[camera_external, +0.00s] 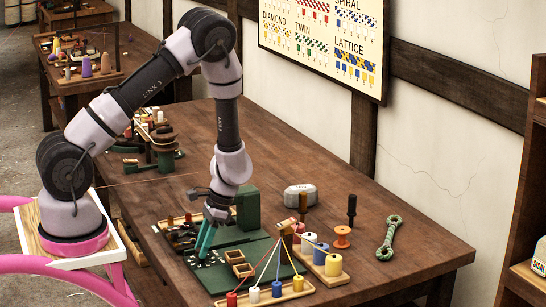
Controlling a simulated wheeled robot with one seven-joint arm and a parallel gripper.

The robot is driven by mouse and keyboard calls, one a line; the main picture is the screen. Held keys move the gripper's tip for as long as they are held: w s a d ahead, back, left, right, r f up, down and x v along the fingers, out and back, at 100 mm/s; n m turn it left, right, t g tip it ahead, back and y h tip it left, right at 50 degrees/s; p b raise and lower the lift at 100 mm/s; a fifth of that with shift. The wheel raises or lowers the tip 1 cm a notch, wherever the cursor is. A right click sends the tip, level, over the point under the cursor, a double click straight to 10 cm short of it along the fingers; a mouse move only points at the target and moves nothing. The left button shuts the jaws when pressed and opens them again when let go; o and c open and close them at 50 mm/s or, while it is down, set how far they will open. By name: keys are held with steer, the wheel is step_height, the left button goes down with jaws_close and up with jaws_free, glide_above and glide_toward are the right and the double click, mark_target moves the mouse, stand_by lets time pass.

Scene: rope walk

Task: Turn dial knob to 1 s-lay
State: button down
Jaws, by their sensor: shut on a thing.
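A dark green machine (245,258) lies on the wooden bench, with a flat plate and a raised block at its back. My gripper (205,251) points down at the left part of the plate, its teal fingers close together. They are shut on the dial knob, which is small and mostly hidden between the fingertips. Small pale marks show on the plate just beside the fingertips, too small to read. I cannot tell which mark the knob points to.
Wooden racks with coloured spools (333,264) stand in front and right, with cords running up to a post. The bench's right end is clear.

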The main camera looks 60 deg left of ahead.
stand_by(0.3)
steer(key=c, duration=0.5)
jaws_free()
steer(key=v, duration=1)
steer(key=shift+r, duration=0.4)
steer(key=shift+w, duration=0.15)
